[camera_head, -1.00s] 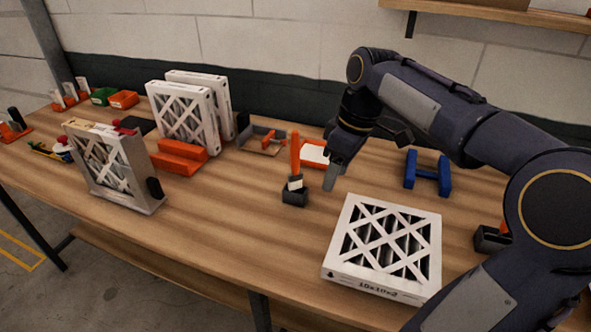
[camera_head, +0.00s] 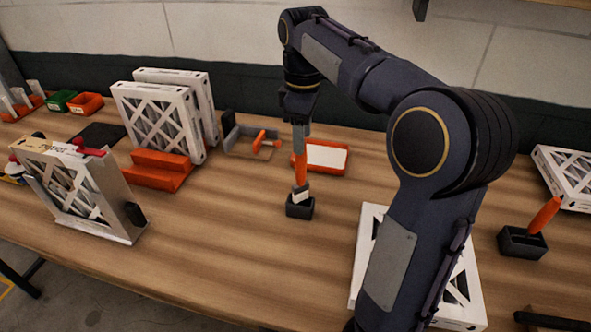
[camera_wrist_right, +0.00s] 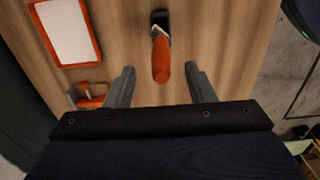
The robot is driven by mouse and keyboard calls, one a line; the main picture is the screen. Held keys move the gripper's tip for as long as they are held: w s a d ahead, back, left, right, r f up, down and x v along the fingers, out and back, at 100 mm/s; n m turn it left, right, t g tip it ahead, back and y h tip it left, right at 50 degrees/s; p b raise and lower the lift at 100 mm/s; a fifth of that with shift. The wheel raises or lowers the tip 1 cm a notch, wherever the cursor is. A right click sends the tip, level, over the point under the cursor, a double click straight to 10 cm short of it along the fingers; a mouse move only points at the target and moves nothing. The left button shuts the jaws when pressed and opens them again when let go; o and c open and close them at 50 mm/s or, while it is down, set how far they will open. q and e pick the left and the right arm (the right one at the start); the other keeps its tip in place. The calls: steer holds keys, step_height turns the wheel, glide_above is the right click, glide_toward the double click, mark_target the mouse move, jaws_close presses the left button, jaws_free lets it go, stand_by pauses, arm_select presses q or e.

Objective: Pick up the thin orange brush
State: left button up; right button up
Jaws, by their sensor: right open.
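An orange-handled brush (camera_head: 299,172) stands upright in a small dark holder (camera_head: 299,210) near the middle of the table. My right gripper (camera_head: 301,148) is above it, fingers pointing down by the top of the handle. In the right wrist view the gripper (camera_wrist_right: 158,73) is open, and the orange handle (camera_wrist_right: 161,65) shows between and a little beyond the fingertips, not gripped. A second orange handle (camera_head: 544,214) leans in another dark holder (camera_head: 520,243) at the right. My left gripper is not in view.
An orange tray with a white panel (camera_head: 327,156) lies just behind the brush. A white filter (camera_head: 368,228) lies partly hidden behind my right arm. Upright filters (camera_head: 160,118) and an orange stand (camera_head: 157,172) are at the left. Table front of the holder is clear.

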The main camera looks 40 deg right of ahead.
mark_target(301, 172)
steer(key=shift+s+f, duration=0.15)
steer(key=shift+f, duration=0.4)
steer(key=f, duration=0.5)
steer(key=shift+w+a, duration=0.1)
steer(key=shift+w, duration=0.1)
steer(key=shift+r, duration=0.1)
jaws_close()
